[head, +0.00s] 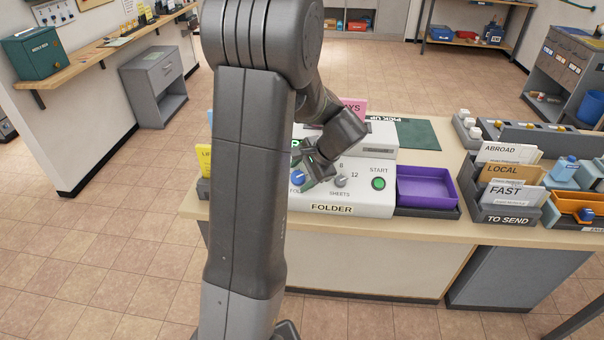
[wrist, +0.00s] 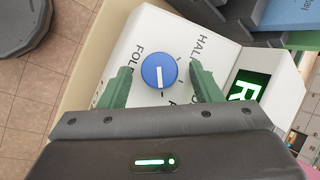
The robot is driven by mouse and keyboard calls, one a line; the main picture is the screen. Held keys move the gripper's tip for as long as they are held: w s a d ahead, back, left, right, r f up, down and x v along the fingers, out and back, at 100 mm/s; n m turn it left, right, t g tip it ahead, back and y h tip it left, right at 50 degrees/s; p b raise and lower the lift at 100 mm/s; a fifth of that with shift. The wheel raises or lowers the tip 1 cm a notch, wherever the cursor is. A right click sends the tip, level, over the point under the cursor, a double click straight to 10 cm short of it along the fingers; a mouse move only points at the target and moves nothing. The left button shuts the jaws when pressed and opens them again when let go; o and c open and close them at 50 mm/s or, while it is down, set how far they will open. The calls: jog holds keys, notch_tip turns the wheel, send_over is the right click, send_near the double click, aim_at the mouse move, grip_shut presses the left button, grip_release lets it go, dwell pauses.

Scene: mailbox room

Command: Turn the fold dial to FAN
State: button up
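The white folder machine (head: 348,205) stands on the counter, labelled FOLDER. Its blue fold dial (wrist: 159,71) has a white pointer line and sits on the white panel, with HALF and FOLD lettering beside it; other lettering is partly hidden. The dial (head: 298,178) also shows in the head view beside my gripper (head: 312,175). In the wrist view my gripper (wrist: 159,86) is open, with one green finger on each side of the dial and a gap to each. FAN cannot be read in either view. A green lit display (wrist: 249,91) shows a letter R.
A grey SHEETS knob (head: 341,181) and a green START button (head: 378,184) are on the same panel. A purple tray (head: 426,186) stands to the right, then the TO SEND rack (head: 506,214). A yellow card (head: 203,160) is on the left.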

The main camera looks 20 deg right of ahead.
jog(key=b+v, duration=0.1)
jog(key=v, duration=1.2)
jog(key=shift+s+d+r, duration=0.2)
jog(key=shift+r, duration=0.1)
jog(key=p+x, duration=0.1)
jog(key=x, duration=1.3)
jog(key=shift+a, duration=0.1)
jog(key=shift+r, duration=0.1)
